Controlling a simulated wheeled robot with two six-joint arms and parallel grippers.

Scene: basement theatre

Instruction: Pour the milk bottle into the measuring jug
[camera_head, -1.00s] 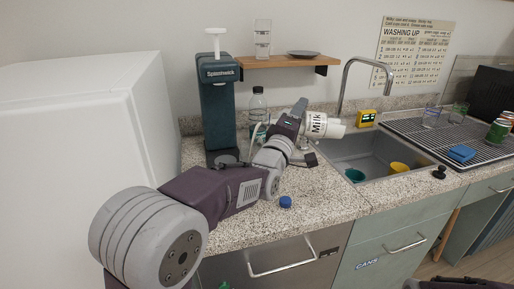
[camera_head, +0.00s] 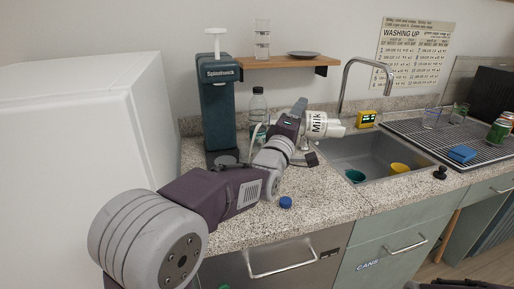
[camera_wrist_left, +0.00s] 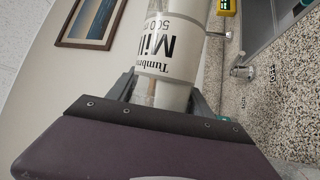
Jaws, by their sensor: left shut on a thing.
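The white milk bottle (camera_head: 318,124) with a "Milk" label is held lying nearly on its side above the counter by the sink's left edge, its narrower end to the right. My left gripper (camera_head: 304,131) is shut around it. The bottle also fills the middle of the left wrist view (camera_wrist_left: 172,42), between the fingers of my left gripper (camera_wrist_left: 160,94). I cannot make out the measuring jug with certainty; my left arm and gripper hide part of the counter. No liquid stream shows.
A sink (camera_head: 375,160) with teal and yellow cups lies right of the bottle, under a tall tap (camera_head: 345,85). A teal dispenser (camera_head: 218,105) and clear bottle (camera_head: 257,104) stand behind my arm. A blue cap (camera_head: 285,202) lies on the front counter. A drainer (camera_head: 425,134) is right.

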